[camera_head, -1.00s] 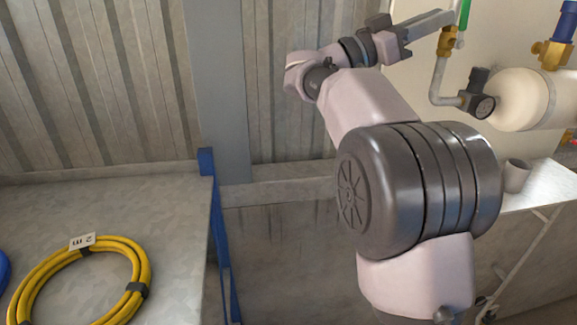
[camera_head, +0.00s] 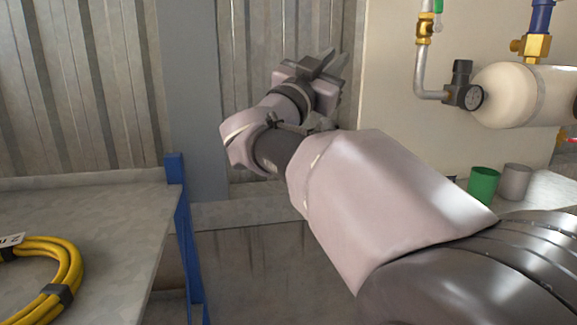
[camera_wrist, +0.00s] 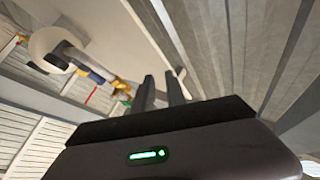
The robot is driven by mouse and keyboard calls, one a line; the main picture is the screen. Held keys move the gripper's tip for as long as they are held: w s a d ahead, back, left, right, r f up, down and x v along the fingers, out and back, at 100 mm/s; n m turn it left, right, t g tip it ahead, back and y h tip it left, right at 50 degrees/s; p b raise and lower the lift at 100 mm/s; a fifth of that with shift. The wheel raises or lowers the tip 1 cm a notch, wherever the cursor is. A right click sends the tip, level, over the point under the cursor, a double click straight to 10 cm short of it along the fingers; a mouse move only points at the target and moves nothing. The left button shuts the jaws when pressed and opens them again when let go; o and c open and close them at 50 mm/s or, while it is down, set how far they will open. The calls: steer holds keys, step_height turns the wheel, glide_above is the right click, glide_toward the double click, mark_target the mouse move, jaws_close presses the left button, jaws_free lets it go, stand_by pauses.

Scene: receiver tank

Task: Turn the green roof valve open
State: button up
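A green handle (camera_head: 438,6) shows at the top edge of the head view, on a brass valve (camera_head: 424,28) on a grey pipe. Most of the handle is cut off by the frame. In the wrist view a small green part (camera_wrist: 127,102) shows beside brass fittings, left of my fingers. My gripper (camera_head: 331,62) is raised in front of the corrugated wall, left of the valve and apart from it. In the wrist view its two fingers (camera_wrist: 160,91) stand apart with nothing between them.
A white tank (camera_head: 505,94) with a gauge and a blue-and-brass valve (camera_head: 537,40) is at right. A green cup (camera_head: 484,185) and a grey cup (camera_head: 516,181) stand on the shelf below. A yellow coiled hose (camera_head: 62,270) lies on the left table (camera_head: 110,225).

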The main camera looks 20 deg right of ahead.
steer(key=s+a+f+n+t+y+b, duration=0.1)
steer(key=a+f+n+t+y+b, duration=0.4)
steer(key=f+y, duration=0.8)
steer(key=a+f+n+b, duration=0.1)
steer(key=a+n, duration=0.2)
steer(key=shift+a+y, duration=0.15)
steer(key=shift+y, duration=0.15)
steer(key=shift+f, duration=0.1)
steer(key=shift+c, duration=0.3)
